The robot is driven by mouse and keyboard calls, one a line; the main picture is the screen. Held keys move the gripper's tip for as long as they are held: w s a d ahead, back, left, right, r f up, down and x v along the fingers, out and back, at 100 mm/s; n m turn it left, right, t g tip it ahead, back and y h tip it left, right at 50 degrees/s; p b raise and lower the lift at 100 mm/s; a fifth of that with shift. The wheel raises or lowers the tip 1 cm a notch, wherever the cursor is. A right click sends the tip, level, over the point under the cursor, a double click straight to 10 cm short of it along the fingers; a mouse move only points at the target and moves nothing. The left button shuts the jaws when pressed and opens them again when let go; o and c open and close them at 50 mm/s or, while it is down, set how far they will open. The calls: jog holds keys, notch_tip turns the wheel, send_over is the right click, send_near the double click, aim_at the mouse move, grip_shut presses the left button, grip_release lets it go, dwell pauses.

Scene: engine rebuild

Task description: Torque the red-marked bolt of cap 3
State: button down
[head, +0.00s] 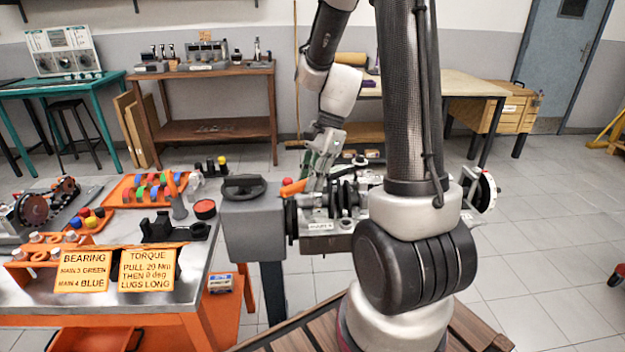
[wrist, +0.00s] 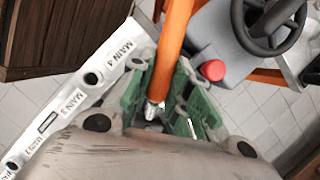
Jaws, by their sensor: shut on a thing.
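My gripper (wrist: 160,104) is shut on an orange-handled tool (wrist: 172,48), which looks like the torque wrench. Its green fingers lie either side of the tool, and a silver end shows between them. In the head view my gripper (head: 318,172) is low over the engine block (head: 322,243), with the orange handle (head: 293,187) sticking out to the left. In the wrist view a white rail (wrist: 100,85) carries labels MAIN 4 and MAIN 3. I cannot make out cap 3 or a red-marked bolt. Whether the tool touches a bolt is hidden.
A grey box with a black handwheel (head: 243,187) stands left of the engine.

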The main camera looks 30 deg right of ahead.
jog(key=shift+w+m+t, duration=0.6)
jog(key=shift+w+m, duration=1)
jog(key=shift+w, duration=0.75)
dwell(4.4)
jog(key=shift+s, duration=0.35)
dwell(0.9)
